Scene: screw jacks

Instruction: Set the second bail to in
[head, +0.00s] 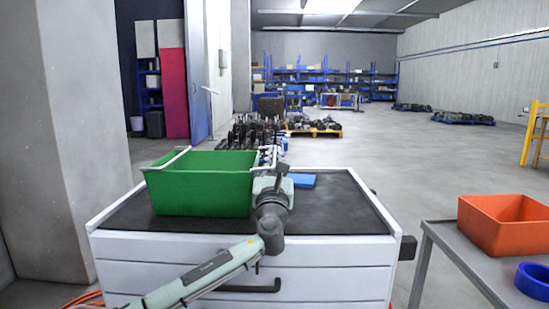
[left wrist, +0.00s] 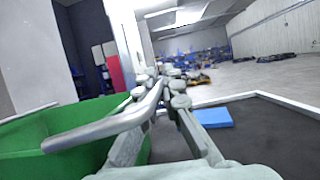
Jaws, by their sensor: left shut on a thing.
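A green crate (head: 200,190) stands on the dark top of a white cabinet (head: 330,250). One pale wire bail (head: 166,159) is at the crate's left end, near rim height. The other bail (head: 266,152) is at the right end, partly hidden by my left gripper (head: 274,170). In the left wrist view this grey bail (left wrist: 100,127) runs up to the fingers of my left gripper (left wrist: 162,85), which are shut on it above the crate's rim. I cannot tell from these views which bail is the second one. My right gripper is out of view.
A flat blue object (head: 303,181) lies on the cabinet top, right of my gripper. The top's right part is bare. An orange bin (head: 500,225) and a blue ring (head: 533,280) are on a grey table at right. A pillar (head: 85,130) stands at left.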

